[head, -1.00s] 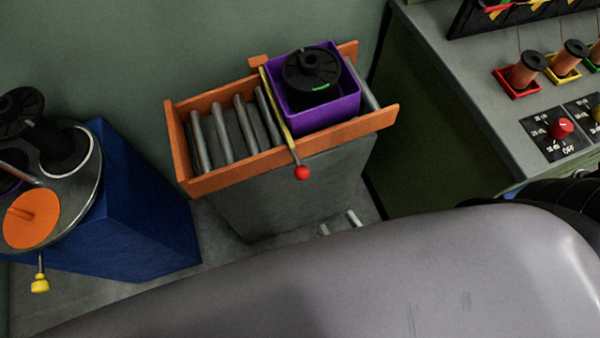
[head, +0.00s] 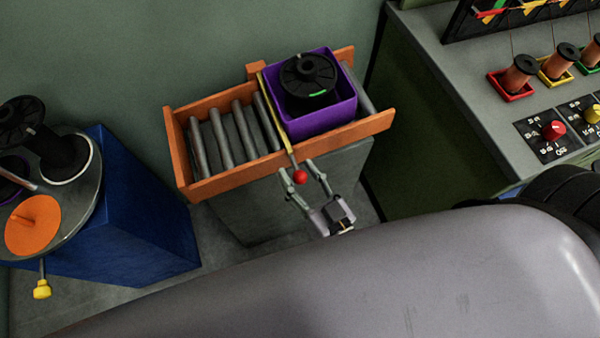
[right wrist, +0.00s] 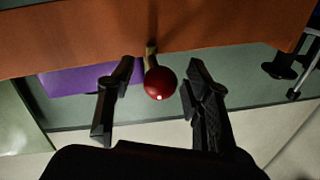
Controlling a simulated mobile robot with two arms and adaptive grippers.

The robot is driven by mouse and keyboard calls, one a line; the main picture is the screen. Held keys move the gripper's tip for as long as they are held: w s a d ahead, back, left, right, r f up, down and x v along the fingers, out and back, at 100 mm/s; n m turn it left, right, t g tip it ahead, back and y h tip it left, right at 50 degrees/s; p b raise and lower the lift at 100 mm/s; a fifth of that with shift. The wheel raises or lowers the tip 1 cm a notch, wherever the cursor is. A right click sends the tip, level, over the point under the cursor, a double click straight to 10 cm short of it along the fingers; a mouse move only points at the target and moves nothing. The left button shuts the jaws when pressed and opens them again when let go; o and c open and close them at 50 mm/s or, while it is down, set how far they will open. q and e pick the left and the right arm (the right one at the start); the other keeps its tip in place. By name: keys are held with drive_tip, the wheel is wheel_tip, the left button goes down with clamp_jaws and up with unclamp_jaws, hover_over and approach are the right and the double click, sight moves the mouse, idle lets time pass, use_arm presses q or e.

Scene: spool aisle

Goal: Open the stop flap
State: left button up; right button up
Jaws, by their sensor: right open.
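The stop flap (head: 271,119) is a thin yellow bar across the orange roller tray, against the left side of the purple bin (head: 321,127). Its red ball knob (head: 300,177) sticks out past the tray's near wall. A black spool (head: 308,76) sits in the bin. My right gripper (head: 304,177) is open, with its fingers on either side of the knob. In the right wrist view the red knob (right wrist: 160,83) shows between the two open fingertips (right wrist: 158,75), with gaps to both. My left gripper is not in view.
The orange roller tray (head: 232,180) has bare grey rollers left of the flap. A blue stand (head: 140,205) with a round spool table is at left. A grey bench (head: 470,110) with spools and knobs is at right.

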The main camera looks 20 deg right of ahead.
drive_tip(key=shift+c, duration=0.5)
clamp_jaws()
idle(0.3)
